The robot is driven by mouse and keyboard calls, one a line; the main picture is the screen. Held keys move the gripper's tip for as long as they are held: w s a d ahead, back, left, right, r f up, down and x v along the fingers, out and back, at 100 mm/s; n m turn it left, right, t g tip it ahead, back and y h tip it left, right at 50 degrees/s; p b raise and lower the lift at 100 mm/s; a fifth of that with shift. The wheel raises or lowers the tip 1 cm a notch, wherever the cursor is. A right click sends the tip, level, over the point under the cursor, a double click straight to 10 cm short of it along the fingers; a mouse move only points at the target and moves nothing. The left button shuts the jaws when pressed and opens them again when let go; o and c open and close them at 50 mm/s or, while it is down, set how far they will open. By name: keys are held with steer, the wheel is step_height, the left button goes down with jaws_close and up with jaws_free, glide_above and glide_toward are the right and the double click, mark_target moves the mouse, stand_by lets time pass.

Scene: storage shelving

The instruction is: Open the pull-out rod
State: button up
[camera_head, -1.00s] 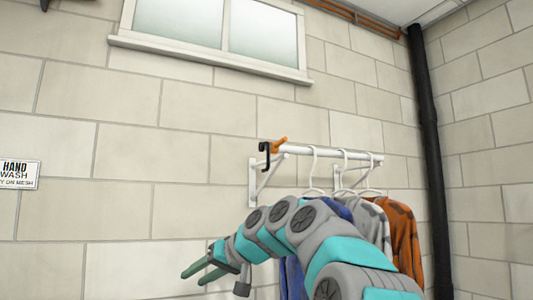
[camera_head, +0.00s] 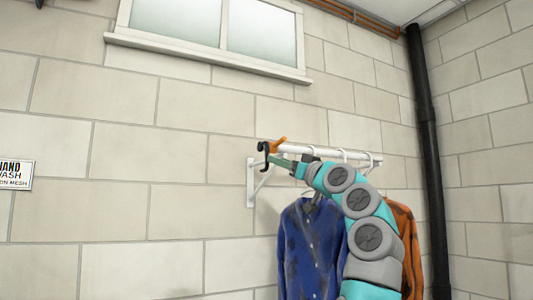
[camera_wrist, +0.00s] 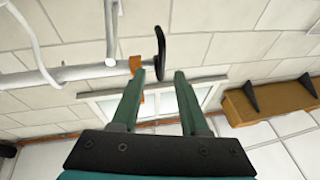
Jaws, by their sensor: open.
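The white pull-out rod (camera_head: 330,152) runs along the wall under a bracket arm, with an orange piece (camera_head: 279,143) and a black hooked end (camera_head: 264,150) at its left end. My gripper (camera_head: 280,161) is at the rod's left end, just below the orange piece. In the wrist view my gripper (camera_wrist: 160,73) is open, its two green fingers apart. The black hooked end (camera_wrist: 160,50) shows between and beyond the fingertips, and the orange piece (camera_wrist: 136,65) is beside the left fingertip. I cannot tell whether they touch.
A blue shirt (camera_head: 312,250) and an orange shirt (camera_head: 404,240) hang below the rod on white hangers. A white wall bracket (camera_head: 252,183) supports the rod. A black pipe (camera_head: 428,140) stands at the right.

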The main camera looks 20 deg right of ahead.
mark_target(268, 152)
steer(key=shift+n+t, duration=0.3)
steer(key=p+x, duration=0.1)
steer(key=x, duration=0.1)
steer(key=r+p+x, duration=0.1)
steer(key=x, duration=0.1)
steer(key=p+x, duration=0.1)
steer(key=x, duration=0.1)
steer(key=shift+s+a+r, duration=0.1)
steer(key=shift+s+r, duration=0.05)
steer(key=shift+s, duration=0.15)
steer(key=shift+w+a+p, duration=0.1)
steer(key=shift+w+p, duration=0.35)
steer(key=shift+w, duration=0.15)
steer(key=shift+c, duration=0.4)
jaws_close()
